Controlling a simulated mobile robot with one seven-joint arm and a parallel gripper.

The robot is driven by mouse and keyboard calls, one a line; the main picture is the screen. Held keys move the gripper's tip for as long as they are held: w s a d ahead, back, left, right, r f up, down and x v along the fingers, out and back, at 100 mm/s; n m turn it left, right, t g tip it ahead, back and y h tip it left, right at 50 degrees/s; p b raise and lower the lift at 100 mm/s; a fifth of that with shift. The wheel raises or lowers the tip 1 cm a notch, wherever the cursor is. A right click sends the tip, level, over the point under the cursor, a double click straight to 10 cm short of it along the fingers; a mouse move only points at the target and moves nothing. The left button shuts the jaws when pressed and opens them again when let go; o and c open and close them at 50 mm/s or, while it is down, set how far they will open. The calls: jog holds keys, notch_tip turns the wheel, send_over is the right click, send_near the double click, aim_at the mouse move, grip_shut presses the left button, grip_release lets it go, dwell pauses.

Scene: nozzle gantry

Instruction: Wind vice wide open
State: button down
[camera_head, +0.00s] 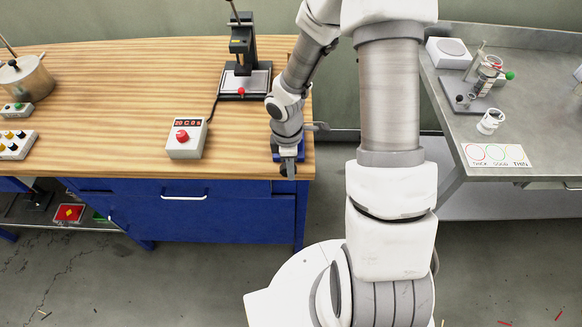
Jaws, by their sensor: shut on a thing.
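The blue vice (302,156) sits at the front right corner of the wooden bench. My wrist and gripper cover most of it, so only small blue parts show at the sides. My gripper (288,168) points down at the front of the vice, by the bench's front edge. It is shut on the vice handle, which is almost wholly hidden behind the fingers. The vice jaws are hidden, so I cannot tell how wide apart they stand.
A white box with a red button and display (187,139) stands left of the vice. Behind it is a black press stand (245,80). A metal pot (25,80) is far left. A steel table (460,125) stands right, across a floor gap. Blue drawers (200,215) are below the bench.

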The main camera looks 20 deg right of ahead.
jog(key=h+b, duration=0.2)
jog(key=g+h+b, duration=0.1)
jog(key=h+b, duration=0.1)
jog(key=shift+w+a+f, duration=0.1)
jog(key=shift+a, duration=0.3)
jog(key=g+h+b, duration=0.1)
jog(key=h, duration=0.1)
jog(key=g+h+b, duration=0.1)
jog(key=h, duration=0.2)
jog(key=shift+w+a+h, duration=0.1)
jog(key=shift+a+h, duration=0.1)
jog(key=shift+h, duration=0.1)
jog(key=c, duration=0.7)
grip_release()
jog(key=v, duration=1.7)
jog(key=shift+w+a, duration=0.15)
jog(key=shift+a, duration=0.15)
